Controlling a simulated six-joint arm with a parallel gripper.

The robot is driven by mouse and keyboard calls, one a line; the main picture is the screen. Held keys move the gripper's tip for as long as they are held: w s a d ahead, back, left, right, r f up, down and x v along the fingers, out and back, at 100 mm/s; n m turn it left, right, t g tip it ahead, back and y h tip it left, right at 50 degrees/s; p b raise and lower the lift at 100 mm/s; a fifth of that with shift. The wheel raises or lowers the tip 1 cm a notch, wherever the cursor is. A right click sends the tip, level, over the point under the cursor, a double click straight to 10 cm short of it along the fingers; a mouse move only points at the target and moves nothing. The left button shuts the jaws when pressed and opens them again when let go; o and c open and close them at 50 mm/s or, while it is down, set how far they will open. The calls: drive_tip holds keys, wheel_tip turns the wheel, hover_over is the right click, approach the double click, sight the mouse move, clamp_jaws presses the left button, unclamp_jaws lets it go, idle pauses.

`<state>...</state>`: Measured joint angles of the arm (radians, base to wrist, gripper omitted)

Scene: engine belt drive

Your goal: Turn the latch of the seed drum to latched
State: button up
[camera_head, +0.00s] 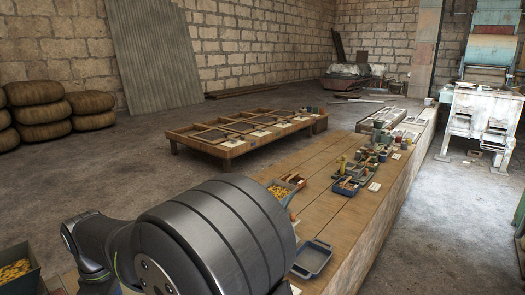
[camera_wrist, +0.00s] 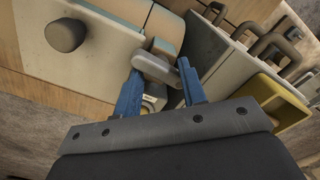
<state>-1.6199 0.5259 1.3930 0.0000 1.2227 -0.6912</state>
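In the wrist view, a grey, rounded lever that looks like the latch (camera_wrist: 153,67) sits by the edge of a pale panel (camera_wrist: 95,60). The seed drum itself is not clearly identifiable; a tan and teal rounded part (camera_wrist: 165,25) shows just beyond the lever. My gripper (camera_wrist: 160,68) has two blue fingers spread apart, with the tips on either side of the lever. I cannot tell whether either finger touches it. In the head view my own arm hides the gripper and the latch.
A round grey knob (camera_wrist: 65,35) stands out from the pale panel. Several grey hooked handles (camera_wrist: 268,42) and a yellow open part (camera_wrist: 283,108) are close on the right.

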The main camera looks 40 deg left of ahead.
idle(0.6)
drive_tip(key=shift+w+a+r, duration=0.1)
drive_tip(key=shift+w+r, duration=0.05)
drive_tip(key=shift+r, duration=0.15)
drive_tip(key=w+r+m, duration=0.2)
drive_tip(key=r+m, duration=0.1)
drive_tip(key=w+r+m, duration=0.1)
drive_tip(key=r, duration=0.1)
drive_tip(key=shift+a+y, duration=0.3)
drive_tip(key=shift+y, duration=0.1)
drive_tip(key=w+d+r+m+g, duration=0.15)
drive_tip(key=r+m, duration=0.35)
drive_tip(key=m, duration=0.7)
drive_tip(key=w+r+m+g, duration=0.3)
drive_tip(key=r+m, duration=0.2)
drive_tip(key=m, duration=0.6)
drive_tip(key=x, duration=1.7)
drive_tip(key=shift+s+d, duration=0.3)
drive_tip(key=shift+s, duration=0.05)
